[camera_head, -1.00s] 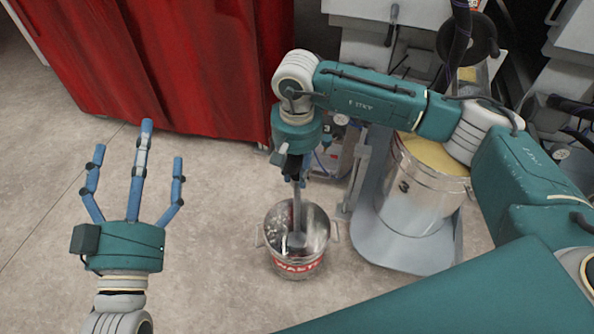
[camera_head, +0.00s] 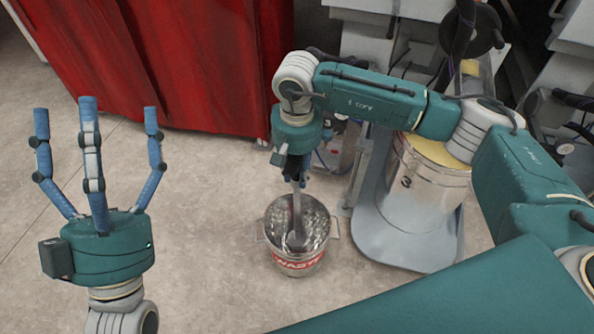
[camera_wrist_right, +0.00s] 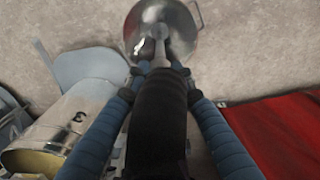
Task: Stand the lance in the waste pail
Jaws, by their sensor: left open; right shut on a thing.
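The waste pail (camera_head: 300,258) is a shiny metal bucket with side handles and a red label, standing on the floor. My right gripper (camera_head: 294,172) is above it, shut on the lance (camera_head: 297,205). The grey lance hangs roughly upright, its lower end inside the pail's mouth; I cannot tell whether it touches the bottom. In the right wrist view the lance's dark upper part (camera_wrist_right: 160,110) lies between my fingers, and its grey end points into the pail (camera_wrist_right: 185,25). My left gripper (camera_head: 95,108) is open and empty over bare floor at the left.
A metal drum (camera_head: 425,195) marked 3, with yellowish contents, stands on a grey platform (camera_head: 405,245) right of the pail. A red curtain (camera_head: 180,60) hangs behind. Machinery fills the back right. The floor left of the pail is clear.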

